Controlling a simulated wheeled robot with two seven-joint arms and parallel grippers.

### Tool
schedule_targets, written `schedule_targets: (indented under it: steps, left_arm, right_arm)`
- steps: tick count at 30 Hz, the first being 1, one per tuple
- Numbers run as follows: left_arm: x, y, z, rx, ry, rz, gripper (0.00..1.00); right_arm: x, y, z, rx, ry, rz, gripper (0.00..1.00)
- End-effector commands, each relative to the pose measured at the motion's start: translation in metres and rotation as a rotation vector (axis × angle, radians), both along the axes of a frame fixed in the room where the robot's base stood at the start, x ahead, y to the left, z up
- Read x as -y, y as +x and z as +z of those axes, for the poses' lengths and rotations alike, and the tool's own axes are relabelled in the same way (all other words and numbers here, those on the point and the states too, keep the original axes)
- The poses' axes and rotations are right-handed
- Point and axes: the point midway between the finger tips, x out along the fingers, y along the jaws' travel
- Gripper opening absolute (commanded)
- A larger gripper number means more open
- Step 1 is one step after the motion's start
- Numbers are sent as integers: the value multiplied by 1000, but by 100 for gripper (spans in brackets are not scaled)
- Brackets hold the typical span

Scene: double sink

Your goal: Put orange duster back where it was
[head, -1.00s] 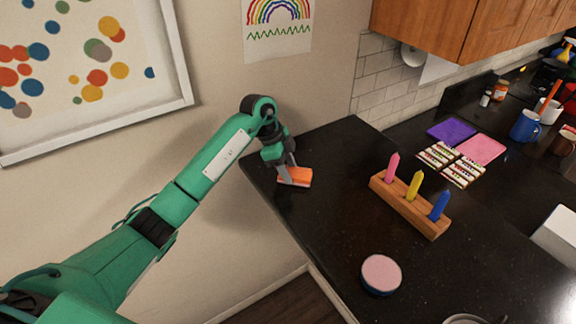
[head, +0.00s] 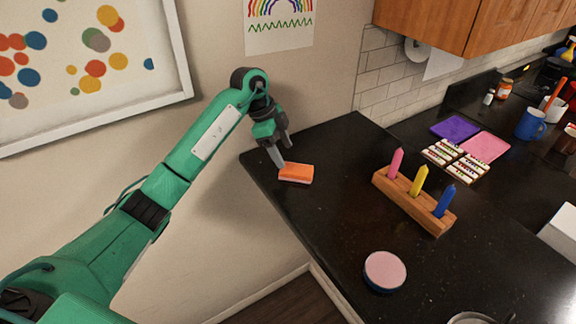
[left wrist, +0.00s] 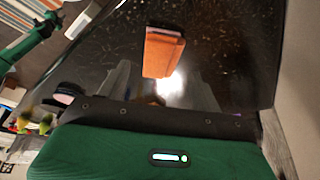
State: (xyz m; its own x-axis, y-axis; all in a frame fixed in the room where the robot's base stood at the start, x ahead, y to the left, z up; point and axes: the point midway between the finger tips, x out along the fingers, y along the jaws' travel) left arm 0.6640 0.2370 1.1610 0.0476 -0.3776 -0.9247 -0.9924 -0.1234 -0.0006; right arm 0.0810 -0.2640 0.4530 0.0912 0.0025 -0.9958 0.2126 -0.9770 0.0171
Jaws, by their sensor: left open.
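The orange duster (head: 296,172) lies flat on the black counter near its left corner, by the wall. It also shows in the left wrist view (left wrist: 161,54), beyond the fingertips. My left gripper (head: 283,155) is open and empty, just above and behind the duster at its left end, apart from it. In the left wrist view its two fingers (left wrist: 160,85) are spread with bare counter between them. My right gripper is not seen at work in the head view.
A wooden holder (head: 412,204) with pink, yellow and blue crayon-like pieces stands right of the duster. A round pink-topped item (head: 385,271) sits nearer the front edge. Purple and pink sheets (head: 484,147) lie farther right. The counter (head: 330,215) around the duster is clear.

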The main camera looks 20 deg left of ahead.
Motion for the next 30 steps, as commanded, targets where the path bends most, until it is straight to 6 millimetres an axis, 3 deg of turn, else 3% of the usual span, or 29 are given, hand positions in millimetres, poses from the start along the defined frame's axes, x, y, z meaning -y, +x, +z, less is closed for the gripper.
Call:
schedule_targets:
  steps: [1, 6, 12, 30]
  left_arm:
    - [-5, 1, 7, 6, 2, 0, 66]
    - [-16, -2, 37, 2, 1, 0, 66]
    - [-23, -3, 56, -1, 1, 1, 66]
    - [-24, -3, 59, -2, 0, -1, 66]
  right_arm:
    - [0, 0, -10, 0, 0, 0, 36]
    - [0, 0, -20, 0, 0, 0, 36]
    - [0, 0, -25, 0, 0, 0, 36]
    - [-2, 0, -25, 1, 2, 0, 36]
